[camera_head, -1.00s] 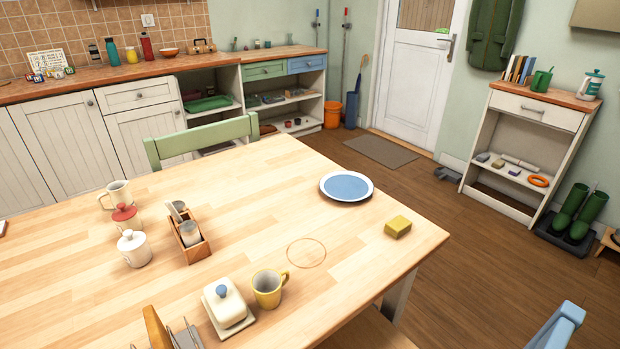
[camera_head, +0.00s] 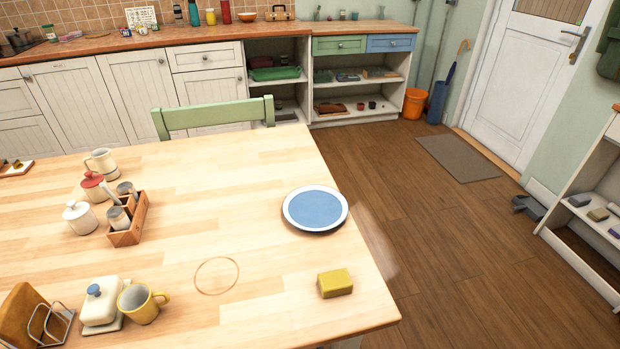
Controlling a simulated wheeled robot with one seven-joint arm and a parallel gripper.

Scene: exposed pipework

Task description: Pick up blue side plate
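The blue side plate (camera_head: 315,209) has a blue centre and a white rim with a dark edge. It lies flat near the right edge of the wooden table (camera_head: 240,175), with clear tabletop to its left. Nothing covers it. My gripper is not in view.
A yellow sponge (camera_head: 335,283) lies in front of the plate. A yellow mug (camera_head: 142,303), a butter dish (camera_head: 101,303) and a wooden caddy (camera_head: 128,222) stand to the left. A green chair (camera_head: 214,116) is at the far side. Floor (camera_head: 420,225) right of the table is open.

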